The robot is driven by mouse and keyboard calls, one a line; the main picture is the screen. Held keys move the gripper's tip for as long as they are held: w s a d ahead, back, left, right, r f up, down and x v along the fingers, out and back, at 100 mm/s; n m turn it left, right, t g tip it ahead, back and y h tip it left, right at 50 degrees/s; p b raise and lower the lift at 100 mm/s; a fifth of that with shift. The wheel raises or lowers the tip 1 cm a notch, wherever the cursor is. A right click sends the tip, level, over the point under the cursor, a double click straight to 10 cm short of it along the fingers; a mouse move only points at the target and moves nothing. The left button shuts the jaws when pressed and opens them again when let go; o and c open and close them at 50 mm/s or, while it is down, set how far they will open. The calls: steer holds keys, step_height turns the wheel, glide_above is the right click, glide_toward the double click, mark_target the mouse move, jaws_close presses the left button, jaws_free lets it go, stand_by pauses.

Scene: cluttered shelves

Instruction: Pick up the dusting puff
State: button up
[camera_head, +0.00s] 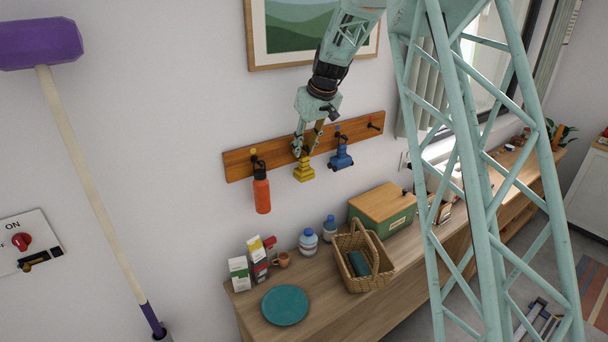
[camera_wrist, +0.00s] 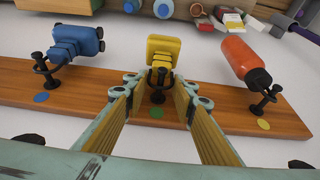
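In the wrist view the yellow item (camera_wrist: 163,50) hangs from a black hook above a green dot. My gripper (camera_head: 307,146) is at this hook, just above the yellow item. In the wrist view my gripper (camera_wrist: 160,86) is open, with one finger on each side of the hook and the fingertips near the item's top. Contact with it is not clear.
A blue item (camera_head: 341,158) and an orange bottle (camera_head: 262,192) hang on the neighbouring hooks. Below, a wooden counter (camera_head: 325,318) holds a wicker basket (camera_head: 384,275), a green box (camera_head: 372,219), bottles, cartons and a teal plate (camera_head: 285,305). A purple mallet-shaped tool (camera_head: 42,43) stands left.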

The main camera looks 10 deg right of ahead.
steer(key=c, duration=0.3)
steer(key=shift+r, duration=0.15)
steer(key=shift+c, duration=0.2)
steer(key=shift+r, duration=0.6)
steer(key=s+d+b, duration=0.2)
steer(key=s+d, duration=0.1)
steer(key=s, duration=0.5)
steer(key=s+d+b, duration=0.1)
steer(key=s+d, duration=0.3)
steer(key=s, duration=0.4)
steer(key=shift+s+b, duration=0.25)
steer(key=shift+b, duration=0.1)
stand_by(0.5)
